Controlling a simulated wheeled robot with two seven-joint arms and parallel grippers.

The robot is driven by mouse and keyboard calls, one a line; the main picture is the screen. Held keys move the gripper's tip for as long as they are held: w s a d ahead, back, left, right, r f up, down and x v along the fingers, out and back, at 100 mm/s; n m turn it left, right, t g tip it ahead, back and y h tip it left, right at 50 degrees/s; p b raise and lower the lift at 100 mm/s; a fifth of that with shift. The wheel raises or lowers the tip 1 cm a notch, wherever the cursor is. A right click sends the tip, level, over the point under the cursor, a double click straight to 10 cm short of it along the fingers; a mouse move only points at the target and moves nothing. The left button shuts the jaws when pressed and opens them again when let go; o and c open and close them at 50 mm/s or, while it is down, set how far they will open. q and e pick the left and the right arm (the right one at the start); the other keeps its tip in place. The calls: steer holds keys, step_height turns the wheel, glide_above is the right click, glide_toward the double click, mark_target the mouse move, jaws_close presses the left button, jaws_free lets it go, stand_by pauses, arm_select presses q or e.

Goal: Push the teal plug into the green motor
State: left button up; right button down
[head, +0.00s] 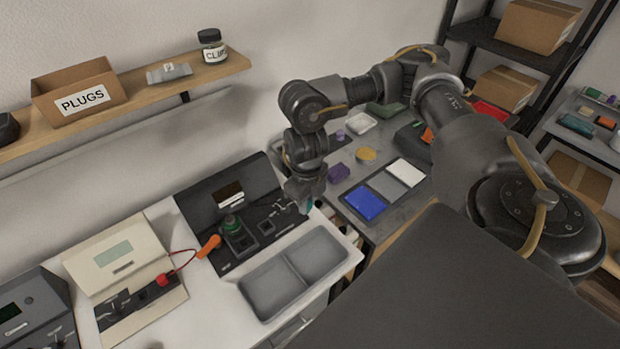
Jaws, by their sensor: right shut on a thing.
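The green motor (231,225) sits upright in a socket on the dark test station in the middle of the head view. My right gripper (306,203) points down to the right of the motor, near the station's right edge. It is shut on the teal plug (310,204), of which only a small teal bit shows below the fingers. The plug is apart from the motor. My left gripper is out of view.
A grey two-part tray (295,271) lies in front of the station (257,250). A beige meter (122,265) stands left, with a red lead and an orange plug (208,246) near the motor. Coloured bins (365,202) are on the right bench. A shelf holds a PLUGS box (79,92).

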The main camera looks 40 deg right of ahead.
steer(key=s+a+r+n, duration=0.1)
steer(key=a+r+n, duration=0.3)
steer(key=n, duration=1.2)
steer(key=s+a+r+n, duration=0.1)
steer(key=a+r+n, duration=0.4)
steer(key=n, duration=1.2)
steer(key=shift+s+a+n, duration=0.3)
steer(key=shift+s+a, duration=0.05)
steer(key=shift+a, duration=0.35)
steer(key=shift+a+r, duration=0.1)
